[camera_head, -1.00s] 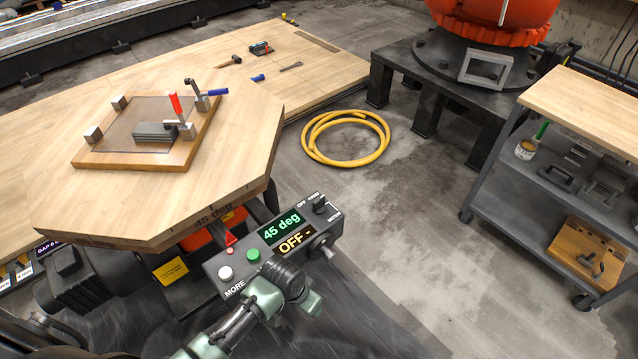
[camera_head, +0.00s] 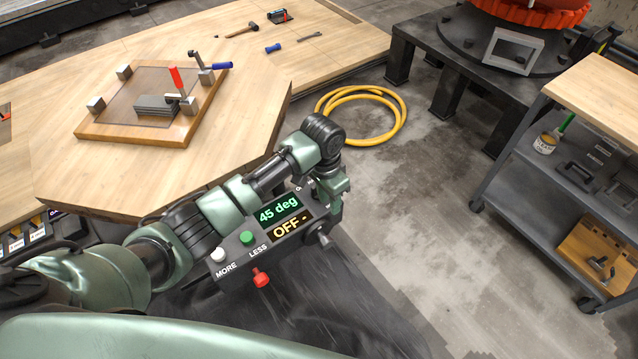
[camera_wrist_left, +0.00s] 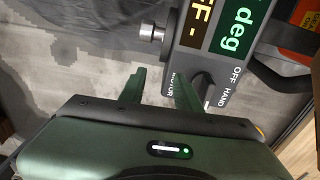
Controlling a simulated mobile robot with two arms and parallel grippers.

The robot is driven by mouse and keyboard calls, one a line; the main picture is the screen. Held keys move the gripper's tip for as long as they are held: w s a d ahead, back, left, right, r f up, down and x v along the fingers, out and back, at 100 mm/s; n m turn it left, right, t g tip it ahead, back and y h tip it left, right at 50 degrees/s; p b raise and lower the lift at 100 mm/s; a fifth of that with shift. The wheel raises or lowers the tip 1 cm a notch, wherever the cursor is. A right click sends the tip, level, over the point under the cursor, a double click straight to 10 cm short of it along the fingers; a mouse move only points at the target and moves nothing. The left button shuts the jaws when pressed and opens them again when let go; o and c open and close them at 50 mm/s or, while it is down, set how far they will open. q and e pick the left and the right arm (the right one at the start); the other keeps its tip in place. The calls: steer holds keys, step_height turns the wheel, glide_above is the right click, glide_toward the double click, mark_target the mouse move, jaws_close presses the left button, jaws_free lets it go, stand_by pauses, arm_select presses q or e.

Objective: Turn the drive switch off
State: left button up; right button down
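The dark control box (camera_head: 272,243) shows green "45 deg" and amber "OFF -" displays. In the left wrist view, the drive switch (camera_wrist_left: 203,84) is a dark rotary knob among the labels OFF, HAND and MOTOR; its exact setting is hard to read. My left gripper (camera_head: 333,188) is over the box's far right end and hides the switch in the head view. In the left wrist view, its fingers (camera_wrist_left: 158,82) are apart with nothing between them. One finger is close to the knob; I cannot tell whether they touch. My right gripper is out of view.
White (camera_head: 217,255), green (camera_head: 247,237) and red (camera_head: 261,277) buttons are on the box, and a crank handle (camera_head: 322,238) is at its right side. The wooden table (camera_head: 240,150) lies behind. A yellow hose (camera_head: 402,120) and a shelf cart (camera_head: 520,165) stand right, with clear floor between.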

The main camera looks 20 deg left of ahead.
arm_select(q)
steer(key=shift+n+y, duration=0.3)
steer(key=shift+y, duration=0.2)
steer(key=w+a+r, duration=0.1)
steer(key=w, duration=0.1)
steer(key=w+a+r, duration=0.3)
steer(key=w, duration=0.1)
steer(key=shift+a+r, duration=0.15)
steer(key=shift+a, duration=0.1)
step_height(320, 180, down, 8)
steer(key=shift+r, duration=0.2)
steer(key=shift+c, duration=0.3)
jaws_close()
